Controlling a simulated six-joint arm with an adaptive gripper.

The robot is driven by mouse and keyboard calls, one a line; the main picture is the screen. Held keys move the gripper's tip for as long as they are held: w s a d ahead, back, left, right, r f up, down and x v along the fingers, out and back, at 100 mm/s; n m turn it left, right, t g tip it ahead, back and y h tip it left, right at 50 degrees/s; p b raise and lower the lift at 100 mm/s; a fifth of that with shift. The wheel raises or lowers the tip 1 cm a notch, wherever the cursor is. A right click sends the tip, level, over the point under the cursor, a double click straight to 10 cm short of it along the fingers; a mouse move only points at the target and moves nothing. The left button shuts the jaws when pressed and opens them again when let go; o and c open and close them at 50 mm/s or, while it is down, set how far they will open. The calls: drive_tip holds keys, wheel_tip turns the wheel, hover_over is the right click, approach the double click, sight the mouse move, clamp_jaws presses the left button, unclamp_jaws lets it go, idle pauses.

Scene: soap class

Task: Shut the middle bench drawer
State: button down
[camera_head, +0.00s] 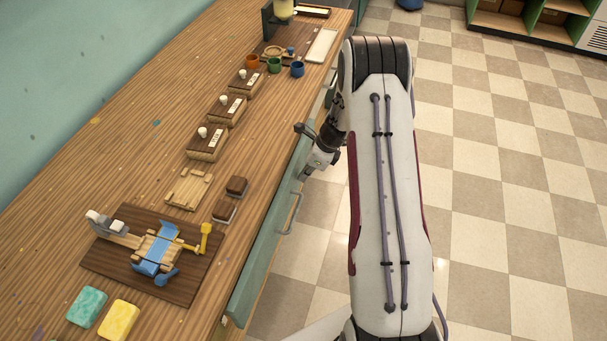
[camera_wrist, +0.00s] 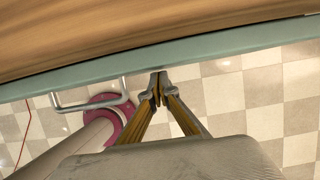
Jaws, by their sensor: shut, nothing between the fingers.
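A teal drawer front (camera_head: 262,255) runs along the right edge of the wooden bench, with a grey bar handle (camera_head: 291,212) on its face. In the wrist view a teal front (camera_wrist: 225,45) and a bar handle (camera_wrist: 92,104) also show. I cannot tell how far the drawer stands out. My gripper (camera_head: 303,130) is beside the bench edge, farther along than that handle and partly hidden by my arm. In the wrist view my gripper (camera_wrist: 158,82) is shut and empty. Its tips are close to the teal front, right of the handle; I cannot tell whether they touch.
The checkered floor (camera_head: 500,200) right of my arm is clear. Green shelves (camera_head: 550,18) stand at the back right.

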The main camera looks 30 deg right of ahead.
drive_tip(key=s+d+r, duration=0.5)
drive_tip(key=r, duration=0.4)
drive_tip(key=shift+s, duration=0.15)
idle(0.4)
drive_tip(key=shift+d+r, duration=0.1)
drive_tip(key=shift+s, duration=0.1)
idle(0.4)
